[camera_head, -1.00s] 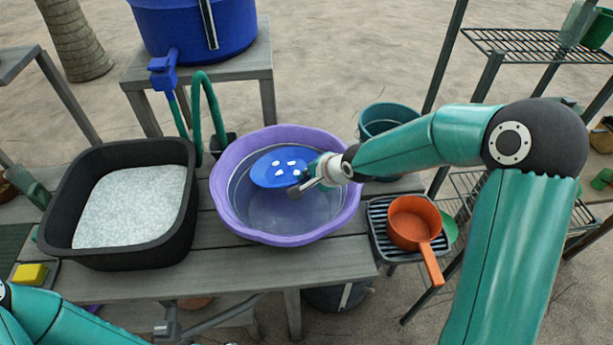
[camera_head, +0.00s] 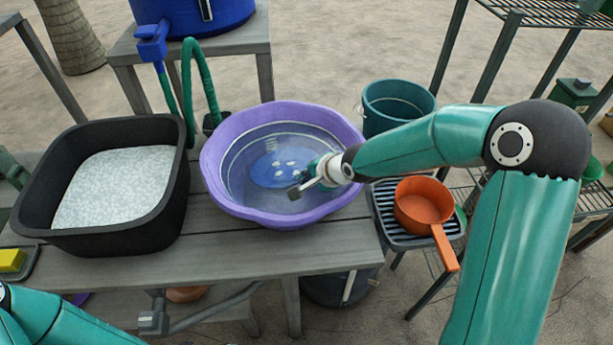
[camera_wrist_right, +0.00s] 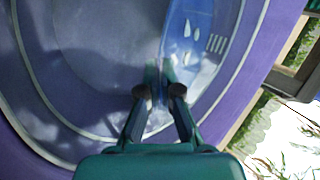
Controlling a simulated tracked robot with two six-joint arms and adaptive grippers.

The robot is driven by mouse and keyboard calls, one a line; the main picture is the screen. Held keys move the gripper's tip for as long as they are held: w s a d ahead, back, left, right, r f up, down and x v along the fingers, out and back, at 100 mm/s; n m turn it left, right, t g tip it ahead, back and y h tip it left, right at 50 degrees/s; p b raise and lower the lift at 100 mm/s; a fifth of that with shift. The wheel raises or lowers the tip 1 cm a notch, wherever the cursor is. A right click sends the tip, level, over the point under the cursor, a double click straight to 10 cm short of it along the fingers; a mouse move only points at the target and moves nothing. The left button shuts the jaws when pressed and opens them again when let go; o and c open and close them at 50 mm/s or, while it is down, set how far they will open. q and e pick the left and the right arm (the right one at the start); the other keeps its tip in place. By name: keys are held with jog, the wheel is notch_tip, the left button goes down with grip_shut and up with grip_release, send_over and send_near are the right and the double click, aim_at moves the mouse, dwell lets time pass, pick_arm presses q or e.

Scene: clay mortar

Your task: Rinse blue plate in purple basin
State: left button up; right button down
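The blue plate (camera_head: 277,170) lies low inside the purple basin (camera_head: 222,190), seen through the water. Several white spots show on its face. My right gripper (camera_head: 303,188) reaches into the basin from the right and is shut on the plate's near edge. In the right wrist view the plate (camera_wrist_right: 200,45) extends away from the fingertips (camera_wrist_right: 160,85), which straddle its rim. The fingertips are hard to make out in the head view. My left arm shows at the lower left, but its gripper is out of view.
A black tub (camera_head: 48,205) of foamy water stands left of the basin. A green hose (camera_head: 205,80) rises behind. An orange saucepan (camera_head: 422,203) sits on a rack (camera_head: 385,205) to the right, with a teal bucket (camera_head: 398,105) behind. A yellow sponge (camera_head: 10,260) lies far left.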

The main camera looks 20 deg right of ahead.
jog(key=shift+f, duration=0.1)
dwell(0.3)
jog(key=shift+f+b, duration=0.25)
jog(key=shift+b, duration=0.15)
jog(key=shift+r, duration=0.15)
jog(key=shift+r+p, duration=0.1)
jog(key=shift+p, duration=0.2)
jog(key=shift+w+a+b, duration=0.2)
jog(key=shift+a+b, duration=0.4)
jog(key=shift+b, duration=0.4)
jog(key=shift+p, duration=0.3)
jog(key=shift+s+d+p, duration=0.2)
jog(key=shift+d+p, duration=0.4)
jog(key=shift+p, duration=0.4)
jog(key=shift+s+d+p, duration=0.15)
jog(key=shift+d+p, duration=0.4)
jog(key=shift+p, duration=0.45)
